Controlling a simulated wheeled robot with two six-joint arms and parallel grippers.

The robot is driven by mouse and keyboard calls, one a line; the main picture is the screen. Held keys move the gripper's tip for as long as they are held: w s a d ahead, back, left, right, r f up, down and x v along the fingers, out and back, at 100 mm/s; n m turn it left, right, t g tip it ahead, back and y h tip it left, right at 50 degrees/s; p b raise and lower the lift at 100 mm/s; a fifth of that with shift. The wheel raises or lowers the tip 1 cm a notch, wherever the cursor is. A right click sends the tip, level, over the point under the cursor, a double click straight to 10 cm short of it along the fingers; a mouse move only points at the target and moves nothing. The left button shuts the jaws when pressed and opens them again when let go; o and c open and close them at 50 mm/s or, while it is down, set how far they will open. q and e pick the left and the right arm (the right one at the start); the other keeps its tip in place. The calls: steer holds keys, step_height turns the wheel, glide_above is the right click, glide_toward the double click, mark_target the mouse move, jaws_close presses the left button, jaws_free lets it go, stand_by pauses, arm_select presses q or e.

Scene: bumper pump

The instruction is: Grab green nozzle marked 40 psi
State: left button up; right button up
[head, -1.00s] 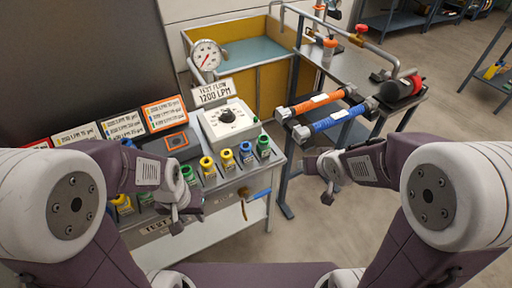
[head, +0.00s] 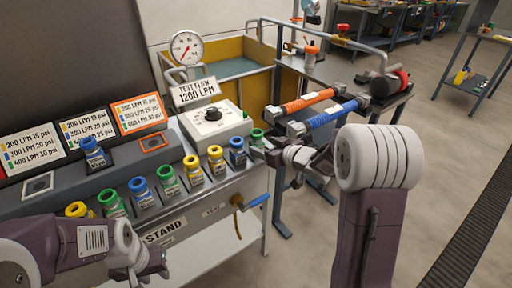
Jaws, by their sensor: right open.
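Several green, yellow and blue nozzles stand upright in a row along the front of the test stand. The far-right green nozzle (head: 257,138) is beside my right gripper (head: 266,150), which is open, its jaw tips close to the nozzle's right side. I cannot tell if they touch. Two other green nozzles, one mid-row (head: 168,179) and one at the left (head: 111,203), stand farther from that gripper. The markings on the nozzles are too small to read. My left gripper (head: 152,264) is low at the left, in front of the stand; its jaw opening is unclear.
A blue nozzle (head: 92,150) stands on the grey block below the placards (head: 138,114). A dial box (head: 215,124) sits behind the row. Orange (head: 309,100) and blue (head: 330,114) hoses lie on the right bench. A blue-handled lever (head: 256,201) projects from the stand's front.

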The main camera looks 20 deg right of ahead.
mark_target(260, 144)
steer(key=shift+w+a+f, duration=0.15)
steer(key=shift+w+f, duration=0.1)
steer(key=shift+w, duration=0.1)
steer(key=b+x, duration=0.1)
steer(key=x, duration=0.3)
steer(key=shift+w+a+b, duration=0.1)
steer(key=shift+w+b, duration=0.15)
steer(key=shift+b, duration=0.1)
steer(key=shift+s+r, duration=0.1)
jaws_close()
